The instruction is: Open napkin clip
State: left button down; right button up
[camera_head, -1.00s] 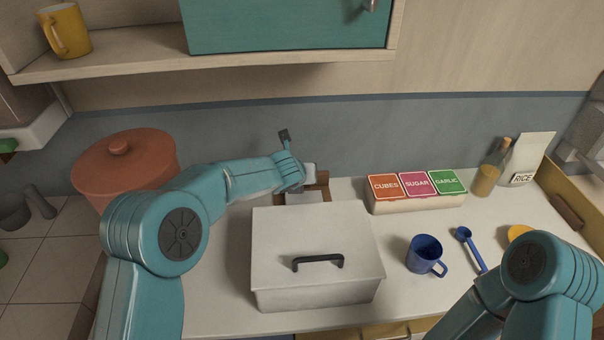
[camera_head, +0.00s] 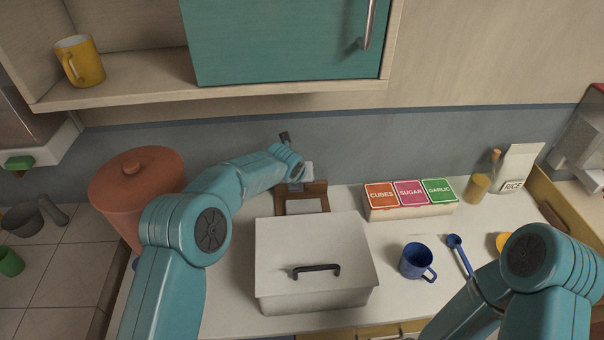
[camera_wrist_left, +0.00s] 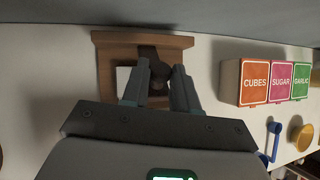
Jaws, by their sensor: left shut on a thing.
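The napkin clip is a brown wooden frame (camera_head: 317,188) behind the white box, with a pale napkin (camera_head: 305,206) inside it. In the left wrist view the wooden frame (camera_wrist_left: 112,52) lies ahead, with a dark rounded clip part (camera_wrist_left: 158,76) at its middle. My left gripper (camera_wrist_left: 160,68) has its two fingers on either side of this dark part and is shut on it. In the head view my left wrist hides part of the clip. My right arm shows at the lower right, but its gripper is out of view.
A white lidded box (camera_head: 315,248) stands just in front of the clip. A red-brown pot (camera_head: 137,190) is to the left. Labelled canisters (camera_head: 410,197), a blue mug (camera_head: 416,261) and a blue spoon (camera_head: 460,252) are to the right. A shelf (camera_head: 230,90) overhangs the back.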

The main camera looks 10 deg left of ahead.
pick_arm(q)
jog(key=shift+w+a+r+g, duration=0.2)
jog(key=shift+w+g, duration=0.1)
jog(key=shift+w, duration=0.05)
jog(key=c, duration=0.9)
grip_release()
jog(key=shift+o, duration=0.2)
jog(key=shift+s, duration=0.1)
jog(key=shift+s+r+b, duration=0.2)
jog(key=shift+r+b, duration=0.25)
jog(key=shift+r, duration=0.05)
jog(key=b+v, duration=0.3)
jog(key=v, duration=1.2)
jog(key=shift+a+r+b, duration=0.15)
jog(key=shift+a+b, duration=0.1)
jog(key=shift+b, duration=0.1)
